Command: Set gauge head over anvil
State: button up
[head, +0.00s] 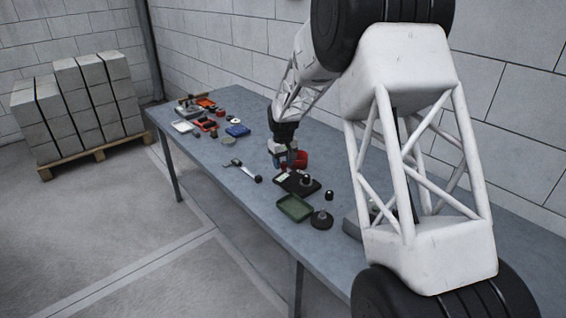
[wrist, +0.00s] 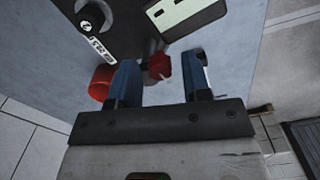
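My gripper (wrist: 165,68) is open in the wrist view, its two blue fingers spread apart. A small red knob-like part (wrist: 160,66) shows between them, with a visible gap on each side. In the head view my gripper (head: 284,156) hangs low over the bench, beside red parts (head: 299,159). A dark plate with a pale green panel (wrist: 185,14) lies beyond the fingers; it also shows in the head view (head: 290,184), with a dark knob-like piece (head: 305,180) at it. I cannot tell for sure which pieces are the gauge head and the anvil.
A red cylinder (wrist: 101,82) stands by the left finger. A dark fitting with a metal ring (wrist: 92,14) lies beyond it. A green tray (head: 295,207), a black round base (head: 321,220) and a wrench-like tool (head: 243,171) lie on the bench (head: 215,160). Several items crowd its far end.

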grip_shut()
jog(key=shift+d+n, duration=0.15)
jog(key=shift+n, duration=0.15)
jog(key=shift+w+d+n, duration=0.55)
jog(key=shift+d+n, duration=0.05)
jog(key=shift+n, duration=1.95)
jog(key=shift+w+d+n, duration=0.55)
jog(key=shift+d+n, duration=0.1)
jog(key=shift+n, duration=1.95)
jog(key=shift+w+d+n, duration=0.55)
jog(key=shift+d+n, duration=0.05)
jog(key=shift+n, duration=1.95)
jog(key=shift+r, duration=0.1)
jog(key=shift+o, duration=0.7)
grip_release()
